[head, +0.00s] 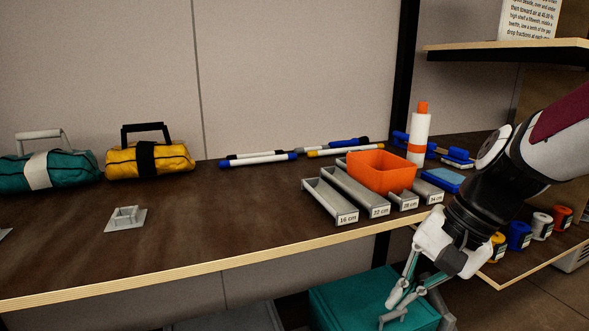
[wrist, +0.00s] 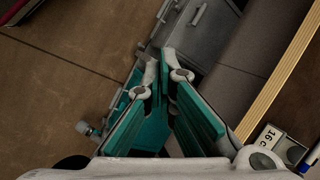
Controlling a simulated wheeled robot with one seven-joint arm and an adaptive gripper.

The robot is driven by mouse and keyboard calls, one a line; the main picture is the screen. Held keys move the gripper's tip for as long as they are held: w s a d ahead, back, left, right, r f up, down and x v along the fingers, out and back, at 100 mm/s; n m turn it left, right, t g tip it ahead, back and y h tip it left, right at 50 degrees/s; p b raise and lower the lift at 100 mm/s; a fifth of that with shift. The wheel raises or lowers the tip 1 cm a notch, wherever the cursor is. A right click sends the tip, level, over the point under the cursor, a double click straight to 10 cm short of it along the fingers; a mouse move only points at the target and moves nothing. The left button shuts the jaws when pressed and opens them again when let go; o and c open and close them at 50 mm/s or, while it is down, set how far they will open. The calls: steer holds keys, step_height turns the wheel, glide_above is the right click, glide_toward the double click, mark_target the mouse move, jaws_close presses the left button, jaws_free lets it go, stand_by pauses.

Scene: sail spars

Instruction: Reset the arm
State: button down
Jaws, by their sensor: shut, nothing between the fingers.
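My gripper (head: 396,302) hangs in front of the table's front edge in the head view, pointing down, below the tabletop. It is shut and empty. A teal box (head: 350,300) is behind it, lower down. In the wrist view, the fingers of my gripper (wrist: 163,62) nearly meet at their tips, with nothing between them. My arm comes in from the right side of the head view.
The dark wooden table (head: 200,225) has a pale front edge. Near the arm are grey labelled trays (head: 330,202), an orange bin (head: 378,172) and a blue block (head: 443,179). Teal (head: 75,170) and yellow (head: 175,159) bags stand left. The table's front middle is clear.

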steer(key=s+d+r+n+h, duration=0.15)
steer(key=s+n, duration=0.25)
steer(key=s, duration=0.7)
steer(key=s+d+n+h, duration=0.1)
steer(key=s+n+h, duration=0.2)
steer(key=s, duration=0.8)
step_height(320, 180, up, 30)
steer(key=t+p, duration=0.3)
steer(key=p, duration=2.5)
steer(key=shift+w+d, duration=0.15)
steer(key=shift+d, duration=0.15)
